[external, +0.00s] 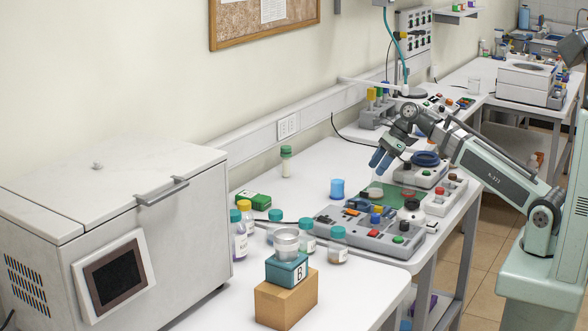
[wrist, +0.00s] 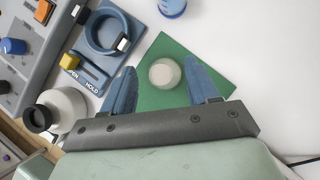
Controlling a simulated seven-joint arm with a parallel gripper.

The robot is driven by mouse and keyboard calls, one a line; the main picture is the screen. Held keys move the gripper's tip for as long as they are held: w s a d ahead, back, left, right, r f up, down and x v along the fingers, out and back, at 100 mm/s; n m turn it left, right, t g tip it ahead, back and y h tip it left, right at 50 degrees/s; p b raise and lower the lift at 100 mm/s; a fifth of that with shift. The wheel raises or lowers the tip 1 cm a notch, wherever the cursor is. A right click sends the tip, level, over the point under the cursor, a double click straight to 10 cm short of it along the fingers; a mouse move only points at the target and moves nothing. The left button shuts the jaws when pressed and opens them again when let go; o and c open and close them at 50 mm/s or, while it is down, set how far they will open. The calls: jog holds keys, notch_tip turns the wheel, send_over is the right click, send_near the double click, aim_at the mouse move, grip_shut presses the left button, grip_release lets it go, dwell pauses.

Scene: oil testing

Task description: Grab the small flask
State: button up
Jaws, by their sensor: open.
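A small round pale vessel (wrist: 164,73), seen from above and likely the small flask, stands on a green mat (wrist: 200,55). In the wrist view it lies between the two blue fingers of my gripper (wrist: 163,88), with gaps on both sides. In the external view my gripper (external: 380,160) points down above the green mat (external: 392,196), open and empty. The vessel is small and hard to make out there.
A white bottle with a black cap (wrist: 58,108) stands left of my gripper, beside the grey control panel (external: 365,232). A blue cup (external: 337,188) stands behind the panel. Several capped bottles, a block marked B (external: 286,270) and a white freezer box (external: 120,200) are farther left.

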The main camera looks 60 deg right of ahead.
aim_at(373, 177)
jog(key=shift+x, duration=1.85)
grip_shut()
